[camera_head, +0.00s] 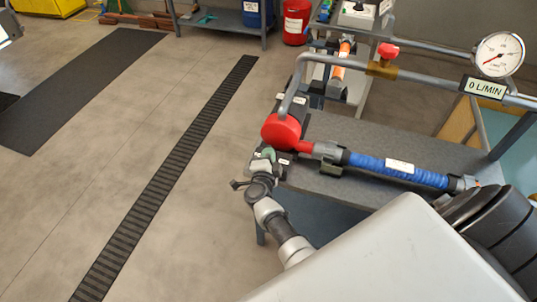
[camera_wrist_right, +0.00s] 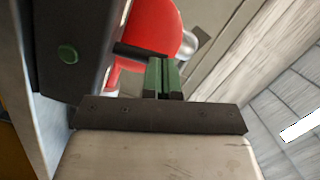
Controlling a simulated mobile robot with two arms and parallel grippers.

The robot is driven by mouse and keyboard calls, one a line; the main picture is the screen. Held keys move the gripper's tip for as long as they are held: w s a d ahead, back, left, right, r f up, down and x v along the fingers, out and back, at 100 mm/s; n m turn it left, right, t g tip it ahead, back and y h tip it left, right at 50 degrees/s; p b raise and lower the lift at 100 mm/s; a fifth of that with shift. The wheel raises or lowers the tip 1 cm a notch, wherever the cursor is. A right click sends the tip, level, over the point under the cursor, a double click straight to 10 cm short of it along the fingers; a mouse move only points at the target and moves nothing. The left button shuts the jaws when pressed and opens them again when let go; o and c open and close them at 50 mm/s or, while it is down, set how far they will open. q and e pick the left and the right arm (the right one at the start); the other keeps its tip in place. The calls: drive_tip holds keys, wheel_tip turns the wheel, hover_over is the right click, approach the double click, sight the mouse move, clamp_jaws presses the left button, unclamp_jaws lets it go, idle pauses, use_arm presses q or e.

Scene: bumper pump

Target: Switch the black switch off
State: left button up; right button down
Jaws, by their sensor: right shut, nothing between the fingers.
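My right gripper (camera_head: 267,156) is at the front of the bench, by a dark box beside the red pump head (camera_head: 281,131). In the right wrist view its two green fingers (camera_wrist_right: 163,78) are shut together with nothing between them. A short black lever, which looks like the black switch (camera_wrist_right: 136,51), sticks out of the dark box (camera_wrist_right: 70,25) and reaches to the fingertips. I cannot tell whether they touch. The box has a green round button (camera_wrist_right: 67,54). In the head view the gripper largely hides the switch.
The grey bench (camera_head: 360,136) carries a blue hose (camera_head: 395,172) joined to the red pump. A grey pipe with a red-handled valve (camera_head: 388,51) and a gauge (camera_head: 498,54) runs above it. A sign reads 0 L/MIN (camera_head: 486,87). Open floor lies left.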

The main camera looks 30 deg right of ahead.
drive_tip(key=shift+w+a+n+p, duration=0.25)
drive_tip(key=shift+n+p, duration=0.4)
drive_tip(key=shift+n, duration=0.05)
idle(3.5)
drive_tip(key=shift+r+p, duration=0.6)
drive_tip(key=s+d+r+p, duration=0.6)
drive_tip(key=s+r+p, duration=0.3)
drive_tip(key=p, duration=0.4)
drive_tip(key=shift+s+r, duration=0.35)
drive_tip(key=shift+s, duration=0.15)
